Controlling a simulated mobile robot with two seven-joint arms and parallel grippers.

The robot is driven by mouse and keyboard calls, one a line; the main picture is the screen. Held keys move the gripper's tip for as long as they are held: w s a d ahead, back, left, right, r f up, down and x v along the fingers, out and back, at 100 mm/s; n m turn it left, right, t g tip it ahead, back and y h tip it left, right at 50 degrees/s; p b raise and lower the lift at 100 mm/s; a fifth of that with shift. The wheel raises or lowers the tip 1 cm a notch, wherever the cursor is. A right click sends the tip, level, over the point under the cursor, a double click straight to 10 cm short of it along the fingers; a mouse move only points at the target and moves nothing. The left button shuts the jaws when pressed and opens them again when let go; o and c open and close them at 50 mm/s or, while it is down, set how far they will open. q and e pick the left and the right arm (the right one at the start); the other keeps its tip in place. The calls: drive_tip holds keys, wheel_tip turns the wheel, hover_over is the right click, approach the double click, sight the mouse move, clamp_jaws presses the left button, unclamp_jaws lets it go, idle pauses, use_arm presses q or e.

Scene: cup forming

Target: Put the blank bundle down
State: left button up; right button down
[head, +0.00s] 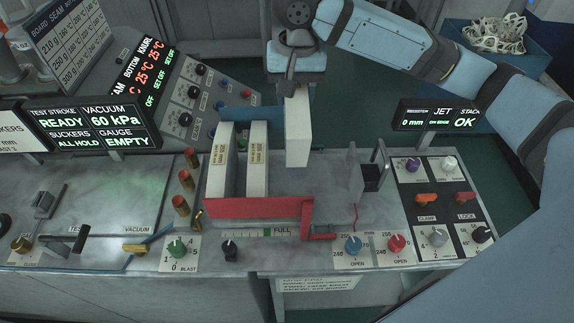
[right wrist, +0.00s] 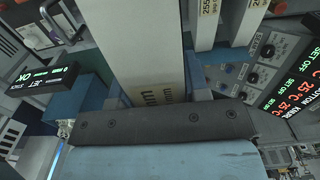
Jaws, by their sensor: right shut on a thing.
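My right gripper (head: 297,84) comes down from the top of the head view and is shut on the top of a white blank bundle (head: 298,130). The bundle hangs upright, just right of two other upright bundles (head: 221,160) (head: 257,158), with a gap between. Those two stand behind a red front plate (head: 258,207), in front of a blue rear part (head: 250,113). I cannot tell whether the held bundle touches the bench top. In the right wrist view the held bundle (right wrist: 145,45) runs up from the dark gripper edge, partly hiding its printed label. My left gripper is not in view.
Brass-coloured cylinders (head: 186,180) stand left of the bundles. Knob panels (head: 440,200) and a display (head: 438,117) reading OK are on the right.

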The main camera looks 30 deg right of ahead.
use_arm(q)
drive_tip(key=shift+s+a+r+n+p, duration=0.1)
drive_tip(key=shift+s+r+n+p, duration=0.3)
drive_tip(key=shift+p, duration=0.65)
use_arm(e)
wheel_tip(320, 180, down, 19)
drive_tip(key=shift+s, duration=0.2)
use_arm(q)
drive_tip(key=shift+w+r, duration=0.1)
use_arm(e)
drive_tip(key=shift+f, duration=0.1)
drive_tip(key=c, duration=0.8)
unclamp_jaws()
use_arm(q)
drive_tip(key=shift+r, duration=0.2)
use_arm(e)
drive_tip(key=shift+o, duration=1)
wheel_tip(320, 180, up, 11)
drive_tip(key=shift+r+b, duration=0.1)
drive_tip(key=shift+b, duration=0.85)
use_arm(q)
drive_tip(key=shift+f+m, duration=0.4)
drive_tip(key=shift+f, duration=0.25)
use_arm(e)
drive_tip(key=shift+r, duration=0.5)
